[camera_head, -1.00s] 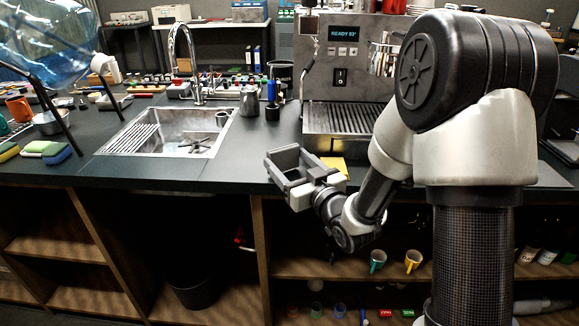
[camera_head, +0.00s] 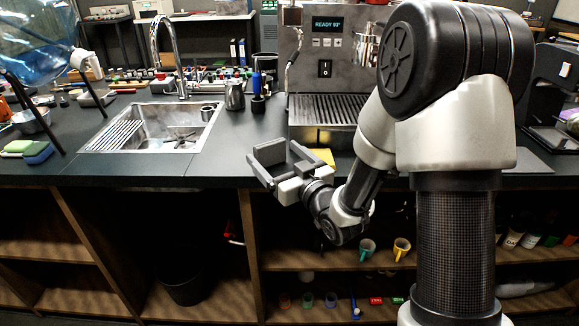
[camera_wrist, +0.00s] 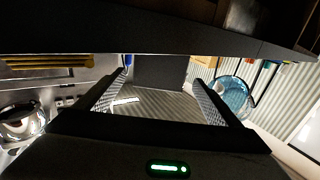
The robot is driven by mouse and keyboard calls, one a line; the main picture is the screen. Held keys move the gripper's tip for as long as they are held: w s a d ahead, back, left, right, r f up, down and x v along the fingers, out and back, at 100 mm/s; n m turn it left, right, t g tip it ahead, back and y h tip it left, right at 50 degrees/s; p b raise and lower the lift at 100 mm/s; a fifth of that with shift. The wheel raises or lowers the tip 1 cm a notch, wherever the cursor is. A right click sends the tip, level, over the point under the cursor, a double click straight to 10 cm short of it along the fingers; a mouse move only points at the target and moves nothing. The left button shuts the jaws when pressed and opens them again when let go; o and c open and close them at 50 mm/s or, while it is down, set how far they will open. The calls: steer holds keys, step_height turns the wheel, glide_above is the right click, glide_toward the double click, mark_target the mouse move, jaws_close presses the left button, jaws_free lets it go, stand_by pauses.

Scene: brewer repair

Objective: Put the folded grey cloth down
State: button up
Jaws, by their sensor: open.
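My gripper (camera_head: 272,160) is open in front of the counter edge, left of the espresso machine. Its two fingers stand wide apart in the wrist view (camera_wrist: 160,90). A flat, plain grey piece (camera_head: 270,152) shows at the fingertips in the head view. A dark grey rectangle (camera_wrist: 160,70) shows between and beyond the fingertips in the wrist view. I cannot tell whether this is the folded grey cloth or whether it touches the fingers. No other folded grey cloth can be made out.
The black counter (camera_head: 215,165) has free room between sink (camera_head: 120,140) and espresso machine (camera_head: 330,75). A yellow item (camera_head: 323,156) lies just behind my gripper.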

steer(key=p+v, duration=1.1)
steer(key=p, duration=0.2)
steer(key=w+d+r+g+h, duration=0.2)
steer(key=w+d+r+h, duration=0.2)
steer(key=s+d+r+m+g+h, duration=0.2)
steer(key=s+d+r+h, duration=0.15)
steer(key=d+r, duration=0.3)
steer(key=s+r+m+g+h, duration=0.1)
steer(key=s+r+m+g, duration=0.3)
steer(key=s, duration=0.8)
steer(key=s+r+g+h, duration=0.1)
steer(key=s+r+g, duration=0.1)
steer(key=s+r, duration=0.65)
steer(key=shift+y, duration=0.25)
steer(key=r+p, duration=0.2)
steer(key=p, duration=0.1)
steer(key=s+r+p, duration=0.1)
steer(key=p, duration=0.2)
steer(key=a+r+p, duration=0.1)
steer(key=r+p, duration=0.1)
steer(key=p, duration=0.1)
steer(key=shift+s+r, duration=0.25)
steer(key=shift+r, duration=0.05)
